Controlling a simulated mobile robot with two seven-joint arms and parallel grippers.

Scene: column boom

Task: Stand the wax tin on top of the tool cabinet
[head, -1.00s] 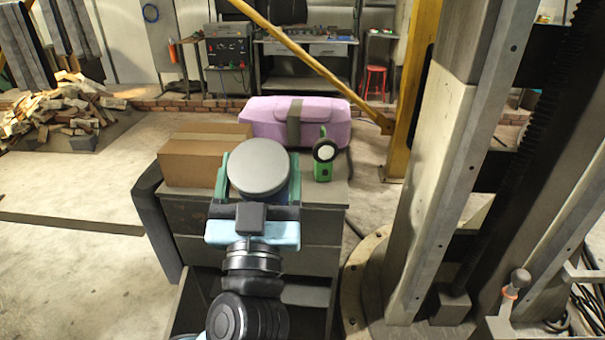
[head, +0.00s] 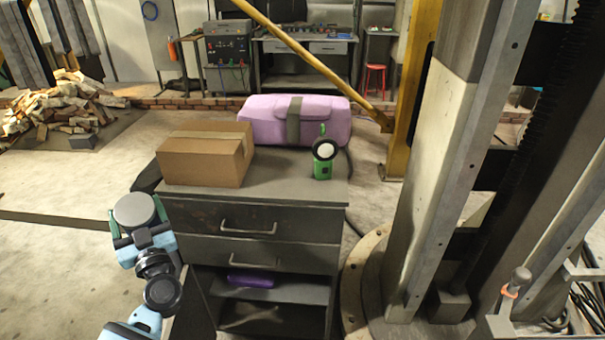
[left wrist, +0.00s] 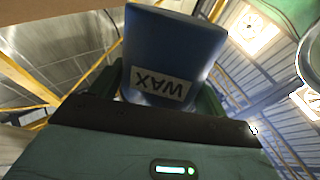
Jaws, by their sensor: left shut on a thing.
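The wax tin (head: 133,208) shows its round grey lid at the lower left of the head view. In the left wrist view the tin (left wrist: 172,50) is blue, with a white WAX label reading upside down. My left gripper (head: 138,222) is shut on it, a green finger at each side. The gripper and tin are left of the tool cabinet (head: 278,213), apart from its top in the picture. The cabinet is dark grey, with two handled drawers above open shelves. My right gripper is not in view.
A cardboard box (head: 205,155) covers the left of the cabinet top. A green lamp-like device (head: 323,160) stands at the back right. The front strip and middle of the top are bare. A purple case (head: 265,122) lies behind. A thick column (head: 440,170) rises at right.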

